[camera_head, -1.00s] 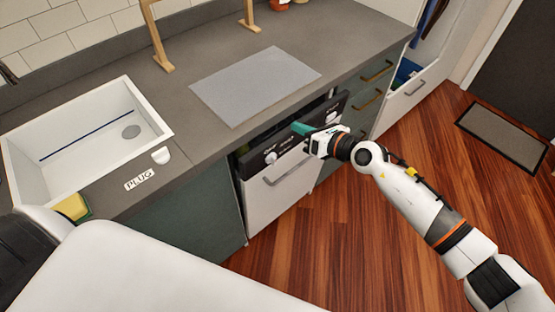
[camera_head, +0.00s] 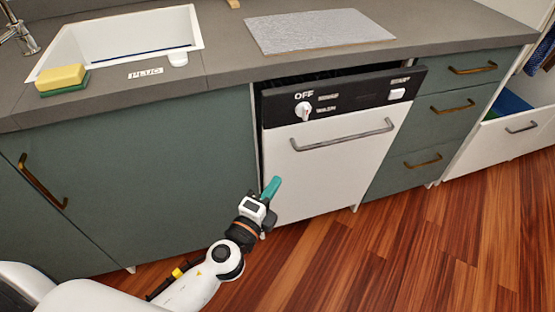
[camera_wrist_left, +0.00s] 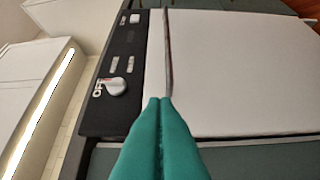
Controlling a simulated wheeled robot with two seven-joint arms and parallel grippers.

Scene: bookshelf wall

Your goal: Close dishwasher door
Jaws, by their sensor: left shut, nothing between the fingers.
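The dishwasher door (camera_head: 322,172) is white with a black control strip (camera_head: 345,95), a knob and a long grey bar handle (camera_head: 345,136). It stands nearly upright, its top tilted a little out, with a dark gap under the countertop. My left gripper (camera_head: 272,186), with teal fingers, is low in front of the door's lower left part and is shut and empty. In the left wrist view the shut fingers (camera_wrist_left: 160,105) point towards the door (camera_wrist_left: 240,75), control strip at left. I cannot tell whether they touch it. My right gripper is not in view.
The grey countertop (camera_head: 225,65) overhangs the door, with a grey mat (camera_head: 318,31) and a sink (camera_head: 125,42) on top. Teal cabinets flank the dishwasher. An open white drawer (camera_head: 515,130) juts out at right. The wooden floor (camera_head: 430,240) is clear.

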